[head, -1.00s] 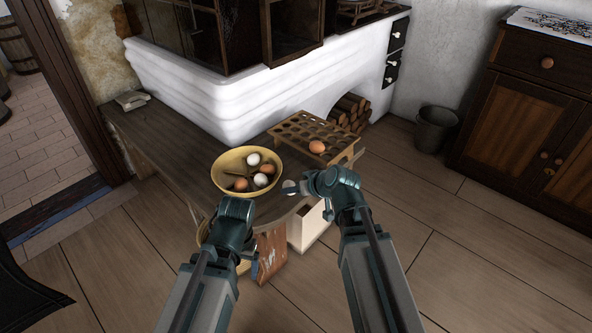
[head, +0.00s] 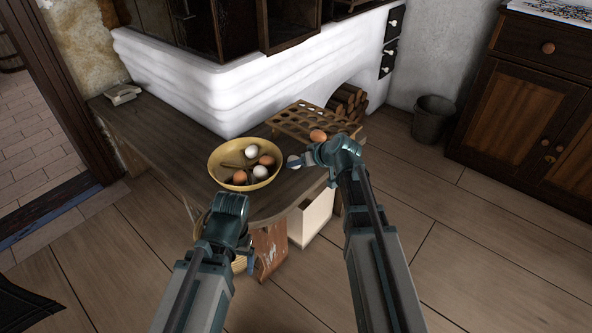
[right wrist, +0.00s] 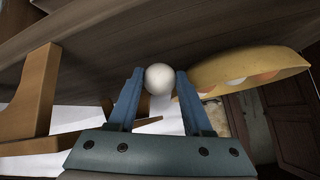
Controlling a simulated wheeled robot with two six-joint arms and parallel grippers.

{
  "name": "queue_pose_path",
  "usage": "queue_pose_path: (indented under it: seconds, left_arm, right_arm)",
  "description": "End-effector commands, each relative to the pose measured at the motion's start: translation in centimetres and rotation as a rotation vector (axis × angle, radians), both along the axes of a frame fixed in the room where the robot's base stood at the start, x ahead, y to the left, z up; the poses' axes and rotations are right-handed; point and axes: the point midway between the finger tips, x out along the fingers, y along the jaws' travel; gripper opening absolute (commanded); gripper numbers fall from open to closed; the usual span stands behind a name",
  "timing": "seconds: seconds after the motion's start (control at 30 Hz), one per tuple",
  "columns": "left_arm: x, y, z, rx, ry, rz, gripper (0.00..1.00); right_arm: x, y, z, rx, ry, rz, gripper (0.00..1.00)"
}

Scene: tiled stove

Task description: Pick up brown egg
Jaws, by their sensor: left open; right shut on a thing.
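Two brown eggs, one (head: 266,160) at the right and one (head: 240,178) at the front, lie in a yellow bowl (head: 218,165) with two white eggs (head: 251,152). Another brown egg (head: 318,136) sits on the wooden egg rack (head: 290,122). My right gripper (head: 298,163) is shut on a white egg (head: 293,161), right of the bowl and in front of the rack. This egg shows between the fingers in the right wrist view (right wrist: 159,77). My left gripper (head: 246,256) is open, low in front of the bench; its fingertips are hard to make out.
The wooden bench (head: 165,135) runs along the white tiled stove (head: 190,85). A light box (head: 312,218) and a brown packet (head: 270,250) are at its front. A bucket (head: 432,120) stands at the right.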

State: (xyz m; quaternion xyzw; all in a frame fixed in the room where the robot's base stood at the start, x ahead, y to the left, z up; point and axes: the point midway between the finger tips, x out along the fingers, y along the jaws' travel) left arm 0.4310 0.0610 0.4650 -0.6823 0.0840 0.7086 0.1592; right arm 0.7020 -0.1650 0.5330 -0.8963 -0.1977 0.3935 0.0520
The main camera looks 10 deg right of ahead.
Motion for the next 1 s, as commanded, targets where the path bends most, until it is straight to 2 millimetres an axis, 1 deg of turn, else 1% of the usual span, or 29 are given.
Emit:
queue_pose_path:
  seconds: [0.03,0.3,0.53,0.57,0.6,0.63,0.87,1.0]
  left_arm:
    - [0.0,0.0,-0.95,0.0,0.0,0.001,0.83]
    - [0.0,0.0,-0.72,0.0,0.0,0.002,0.83]
    - [0.0,0.0,-1.44,0.0,0.0,0.004,0.83]
    - [0.0,0.0,-1.41,0.0,0.0,0.004,0.83]
    - [0.0,0.0,-1.3,0.0,0.0,0.004,0.83]
    - [0.0,0.0,-1.3,0.0,0.0,0.004,0.83]
    - [0.0,0.0,-1.31,0.0,0.0,0.004,0.83]
    - [0.0,0.0,-0.54,0.0,0.0,0.003,0.83]
  right_arm:
    - [-0.04,-0.24,-0.95,0.0,0.0,0.0,0.19]
    - [-0.07,-0.3,-0.73,0.0,0.0,0.001,0.19]
    - [-0.07,-0.3,-1.45,-0.001,0.0,0.001,0.19]
    - [-0.06,-0.29,-1.42,-0.001,0.001,0.001,0.52]
    - [-0.07,-0.29,-1.31,-0.001,0.001,0.001,0.59]
    - [-0.08,-0.29,-1.32,-0.001,0.001,0.001,0.63]
    - [-0.11,-0.32,-1.38,-0.002,0.004,0.002,0.63]
    - [-0.13,-0.33,-0.63,-0.002,0.005,0.002,0.63]
